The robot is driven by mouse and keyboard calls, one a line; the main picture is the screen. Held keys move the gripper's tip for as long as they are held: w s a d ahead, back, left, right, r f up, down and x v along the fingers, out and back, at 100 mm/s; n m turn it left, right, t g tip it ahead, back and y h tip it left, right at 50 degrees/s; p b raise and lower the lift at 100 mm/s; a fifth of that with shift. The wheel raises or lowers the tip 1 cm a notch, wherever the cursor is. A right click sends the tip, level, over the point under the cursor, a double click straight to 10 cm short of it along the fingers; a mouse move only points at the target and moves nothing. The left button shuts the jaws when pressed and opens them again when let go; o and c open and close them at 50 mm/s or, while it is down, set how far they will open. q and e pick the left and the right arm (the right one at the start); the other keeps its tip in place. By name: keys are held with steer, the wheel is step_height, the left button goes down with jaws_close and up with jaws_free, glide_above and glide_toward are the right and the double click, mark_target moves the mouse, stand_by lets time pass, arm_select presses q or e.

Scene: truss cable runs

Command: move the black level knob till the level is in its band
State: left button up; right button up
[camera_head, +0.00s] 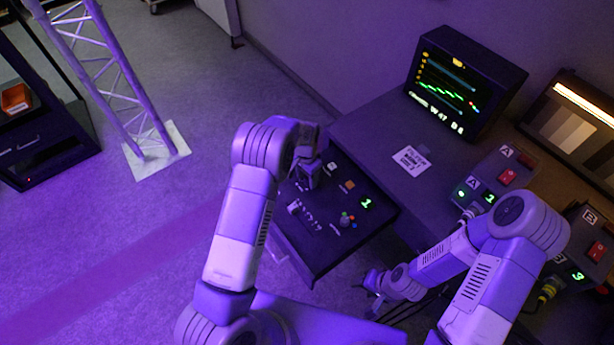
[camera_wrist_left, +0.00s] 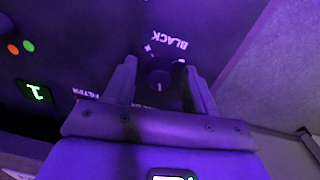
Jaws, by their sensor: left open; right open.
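The black level knob (camera_wrist_left: 159,77) is a dark round knob with a pale pointer mark, below the word BLACK on the dark panel (camera_wrist_left: 90,35). In the left wrist view it sits between the spread fingers of my open left gripper (camera_wrist_left: 160,66); whether they touch it is unclear. In the head view my left gripper (camera_head: 308,178) is over the panel's upper left part and hides the knob. The monitor (camera_head: 452,85) shows a green trace with a red mark at its right end. My right gripper (camera_head: 372,284) is at the desk's front, small and dark.
The control panel (camera_head: 330,245) also carries a green 1 display (camera_head: 366,203), a joystick with coloured buttons (camera_head: 346,220) and small switches. Boxes with red switches (camera_head: 507,177) stand at right on the desk. A white truss (camera_head: 115,75) stands at left.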

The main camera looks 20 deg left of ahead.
mark_target(306, 178)
arm_select(q)
jaws_close()
steer(key=n, duration=0.5)
steer(key=shift+d, duration=0.1)
stand_by(0.3)
jaws_free()
steer(key=shift+r, duration=0.1)
steer(key=r+p, duration=0.2)
steer(key=r, duration=0.5)
steer(key=shift+a+r, duration=0.2)
stand_by(0.5)
